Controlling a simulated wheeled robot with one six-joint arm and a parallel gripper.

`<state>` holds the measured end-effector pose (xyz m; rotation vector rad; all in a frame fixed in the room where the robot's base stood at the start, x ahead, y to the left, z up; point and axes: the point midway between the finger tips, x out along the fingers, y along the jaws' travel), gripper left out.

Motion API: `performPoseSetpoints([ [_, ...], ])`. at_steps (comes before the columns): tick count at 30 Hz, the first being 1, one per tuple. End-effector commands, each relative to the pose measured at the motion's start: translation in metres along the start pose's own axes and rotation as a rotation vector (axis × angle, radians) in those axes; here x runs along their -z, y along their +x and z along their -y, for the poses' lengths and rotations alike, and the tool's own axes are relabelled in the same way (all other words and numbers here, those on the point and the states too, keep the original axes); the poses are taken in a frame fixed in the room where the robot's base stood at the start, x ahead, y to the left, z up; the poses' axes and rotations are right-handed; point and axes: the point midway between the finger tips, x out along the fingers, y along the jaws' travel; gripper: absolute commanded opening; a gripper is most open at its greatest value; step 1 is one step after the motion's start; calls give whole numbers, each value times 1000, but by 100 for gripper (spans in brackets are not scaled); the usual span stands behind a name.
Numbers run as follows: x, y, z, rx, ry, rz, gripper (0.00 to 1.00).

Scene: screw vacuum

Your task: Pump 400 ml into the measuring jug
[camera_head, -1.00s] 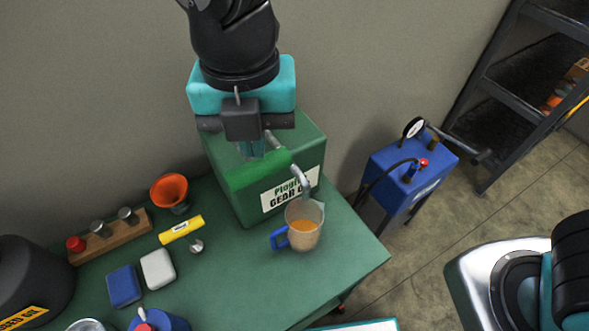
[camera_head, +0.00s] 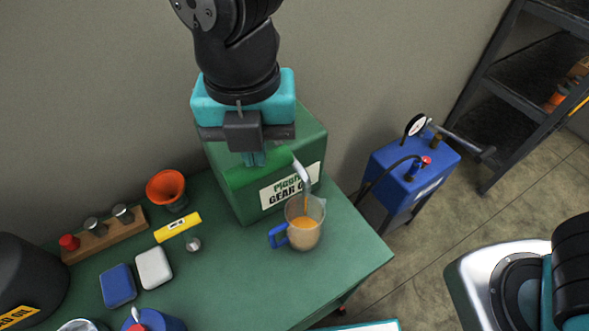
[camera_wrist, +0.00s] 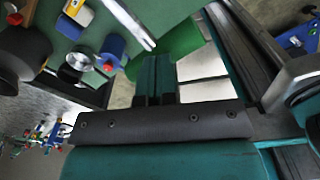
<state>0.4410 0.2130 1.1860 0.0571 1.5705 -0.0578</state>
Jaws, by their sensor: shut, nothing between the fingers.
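The measuring jug (camera_head: 306,235) is clear with a blue handle and stands on the green table at the front of the green gear oil box (camera_head: 232,200). Orange-brown liquid fills its lower part, and a thin orange stream falls into it from the grey spout (camera_head: 302,172). My gripper (camera_head: 254,160) points down over the top of the box, its fingers together with nothing between them. In the wrist view the fingers (camera_wrist: 155,75) are also side by side over green. The pump's top is hidden behind my gripper. Any marks on the jug are too small to read.
An orange funnel (camera_head: 168,186), a yellow-handled tool (camera_head: 178,228), a wooden rack (camera_head: 104,234) and blue and white blocks lie left on the table (camera_head: 230,285). A blue pump unit with a gauge (camera_head: 408,168) stands to the right. The table's right front is clear.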

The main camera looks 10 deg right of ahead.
Motion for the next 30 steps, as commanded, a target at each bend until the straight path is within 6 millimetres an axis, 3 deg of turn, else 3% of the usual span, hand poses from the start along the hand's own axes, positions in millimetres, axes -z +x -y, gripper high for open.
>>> performPoseSetpoints([
  [30,0,64,0,0,1,1,0],
])
